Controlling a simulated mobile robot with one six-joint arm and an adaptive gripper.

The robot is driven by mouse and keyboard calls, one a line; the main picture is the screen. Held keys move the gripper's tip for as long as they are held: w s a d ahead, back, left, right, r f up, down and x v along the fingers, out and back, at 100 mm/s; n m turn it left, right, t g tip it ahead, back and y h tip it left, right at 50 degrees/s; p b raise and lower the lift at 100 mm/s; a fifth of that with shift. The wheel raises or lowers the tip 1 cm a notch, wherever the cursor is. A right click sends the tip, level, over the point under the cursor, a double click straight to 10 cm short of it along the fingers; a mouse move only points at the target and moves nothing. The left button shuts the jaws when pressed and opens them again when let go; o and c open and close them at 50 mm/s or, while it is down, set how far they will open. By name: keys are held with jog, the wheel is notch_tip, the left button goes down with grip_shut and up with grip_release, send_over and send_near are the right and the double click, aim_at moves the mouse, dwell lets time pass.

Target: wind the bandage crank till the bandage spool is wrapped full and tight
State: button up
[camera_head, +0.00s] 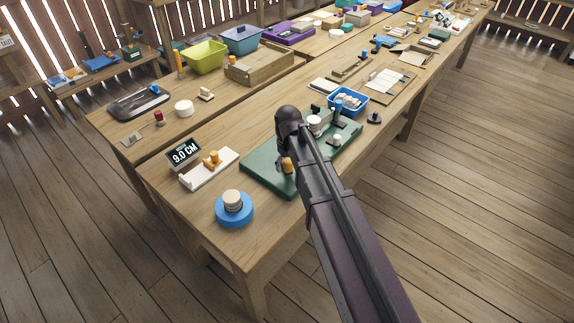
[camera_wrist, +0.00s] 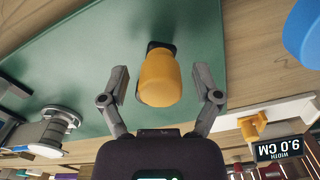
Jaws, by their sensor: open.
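The crank's orange-yellow knob (camera_wrist: 160,78) stands between the two fingers of my gripper (camera_wrist: 163,84) in the wrist view. The fingers are open, one on each side, with gaps visible between them and the knob. In the head view a bit of the knob (camera_head: 287,164) shows beside my arm, above the green base board (camera_head: 262,171). White rolls (camera_head: 314,121) with grey fittings stand on the board behind my arm; a grey and white spool-like part (camera_wrist: 62,120) shows at left in the wrist view. I cannot tell how full the spool is. My arm hides much of the crank.
A sign reading 9.0 CM (camera_head: 184,154) and a white block with an orange part (camera_head: 209,169) stand left of the board. A blue round holder with a white roll (camera_head: 234,209) sits near the front edge. A blue bin (camera_head: 348,101) stands behind the board.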

jog(key=shift+c, duration=0.2)
grip_shut()
jog(key=shift+d, duration=0.1)
jog(key=shift+m, duration=0.3)
